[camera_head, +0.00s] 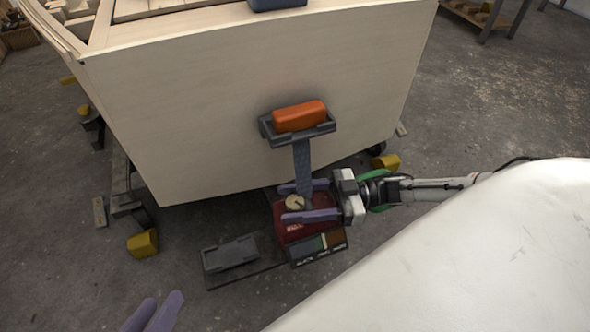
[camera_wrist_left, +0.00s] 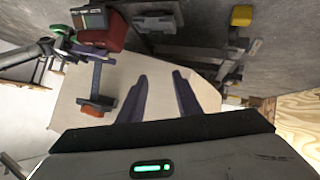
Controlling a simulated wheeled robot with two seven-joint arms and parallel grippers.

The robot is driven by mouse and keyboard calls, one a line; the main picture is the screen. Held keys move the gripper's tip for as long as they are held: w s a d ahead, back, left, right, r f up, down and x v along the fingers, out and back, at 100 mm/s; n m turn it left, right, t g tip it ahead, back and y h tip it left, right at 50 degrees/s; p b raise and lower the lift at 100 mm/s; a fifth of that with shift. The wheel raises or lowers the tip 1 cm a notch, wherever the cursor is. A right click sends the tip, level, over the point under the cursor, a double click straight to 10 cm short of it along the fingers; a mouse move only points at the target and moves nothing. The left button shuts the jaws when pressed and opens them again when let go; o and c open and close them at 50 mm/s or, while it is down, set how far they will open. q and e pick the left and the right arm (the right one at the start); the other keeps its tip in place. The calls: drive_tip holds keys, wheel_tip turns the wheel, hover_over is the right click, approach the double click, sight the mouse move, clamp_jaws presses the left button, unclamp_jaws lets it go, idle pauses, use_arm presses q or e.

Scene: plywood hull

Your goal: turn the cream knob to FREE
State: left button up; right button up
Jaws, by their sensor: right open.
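The cream knob (camera_head: 295,202) sits on top of a dark red box (camera_head: 292,232) in front of the plywood hull. A label plate (camera_head: 318,248) with dark, green and orange fields is at the box's front; its words are too small to read surely. My right gripper (camera_head: 306,201) is open, with one purple finger on each side of the knob; I cannot tell whether they touch it. The red box also shows in the left wrist view (camera_wrist_left: 103,32), its knob not clear. My left gripper (camera_head: 155,313) is open and empty, away from the box; its fingers show in its wrist view (camera_wrist_left: 160,85).
The plywood hull (camera_head: 230,90) stands behind the box. An orange block (camera_head: 299,116) rests in a dark bracket on a post above the knob. An empty grey cradle (camera_head: 230,253) is left of the box.

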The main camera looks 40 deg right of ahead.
sight(295, 202)
wheel_tip(295, 202, up, 9)
drive_tip(key=p, duration=0.4)
drive_tip(key=shift+p, duration=0.4)
drive_tip(key=shift+r, duration=0.4)
use_arm(q)
drive_tip(key=a+f, duration=0.1)
drive_tip(key=a+f+g+y, duration=0.1)
drive_tip(key=f, duration=0.1)
drive_tip(key=s+a+f+y, duration=0.1)
drive_tip(key=shift+f+g, duration=0.15)
drive_tip(key=shift+g, duration=0.25)
